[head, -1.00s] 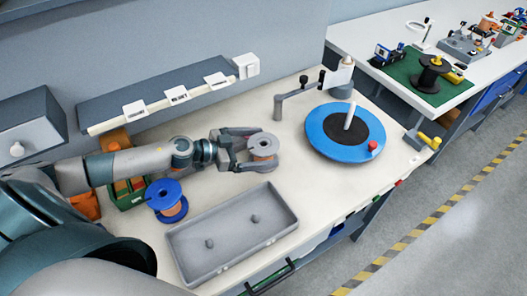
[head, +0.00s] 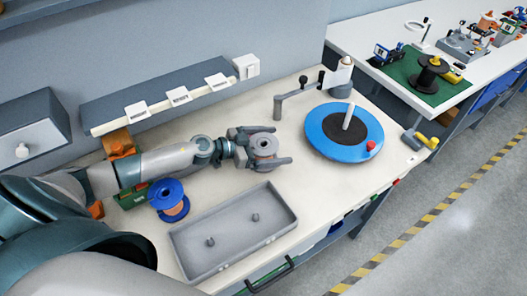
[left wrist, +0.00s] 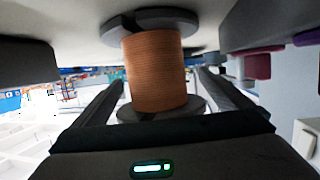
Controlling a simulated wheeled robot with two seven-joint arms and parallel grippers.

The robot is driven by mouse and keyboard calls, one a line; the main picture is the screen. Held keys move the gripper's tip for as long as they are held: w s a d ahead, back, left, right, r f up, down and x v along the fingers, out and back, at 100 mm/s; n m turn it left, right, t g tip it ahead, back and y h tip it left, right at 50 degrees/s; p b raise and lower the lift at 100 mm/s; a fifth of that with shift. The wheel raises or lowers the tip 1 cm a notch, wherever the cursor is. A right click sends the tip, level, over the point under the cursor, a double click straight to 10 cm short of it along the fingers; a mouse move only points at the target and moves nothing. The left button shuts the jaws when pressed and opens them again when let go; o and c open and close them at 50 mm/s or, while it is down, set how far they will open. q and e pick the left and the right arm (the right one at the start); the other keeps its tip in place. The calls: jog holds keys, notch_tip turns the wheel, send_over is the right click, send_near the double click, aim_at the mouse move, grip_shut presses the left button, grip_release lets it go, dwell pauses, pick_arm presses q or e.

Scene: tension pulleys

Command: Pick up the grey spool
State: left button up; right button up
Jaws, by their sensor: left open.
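The grey spool (head: 264,146) stands on the pale bench, between the fingers of my left gripper (head: 268,147). In the left wrist view the spool shows grey flanges and copper-coloured wire (left wrist: 154,70), close in front of the palm. The left gripper is open, with one finger on each side of the spool. In the left wrist view the fingers (left wrist: 160,92) stand apart from the wire. I cannot tell whether either touches the flanges. My right gripper is not in view.
A grey tray (head: 188,258) with two pegs lies in front of the gripper. A blue spool (head: 168,194) stands at the left. A blue turntable (head: 318,136) with a white post is on the right. A shelf (head: 150,92) runs behind.

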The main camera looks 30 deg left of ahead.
pick_arm(q)
jog(key=shift+r, duration=0.1)
jog(key=c, duration=1.7)
jog(key=shift+r, duration=0.15)
notch_tip(320, 180, up, 2)
jog(key=shift+w+p, duration=0.1)
jog(key=shift+p, duration=0.2)
notch_tip(320, 180, up, 2)
jog(key=shift+r+p, duration=0.15)
jog(key=shift+p, duration=0.2)
jog(key=s+d+r+p, duration=0.4)
jog(key=s+d+r, duration=0.1)
jog(key=d, duration=0.5)
jog(key=shift+s+d+r, duration=0.2)
jog(key=shift+s+r, duration=0.05)
jog(key=shift+r, duration=0.45)
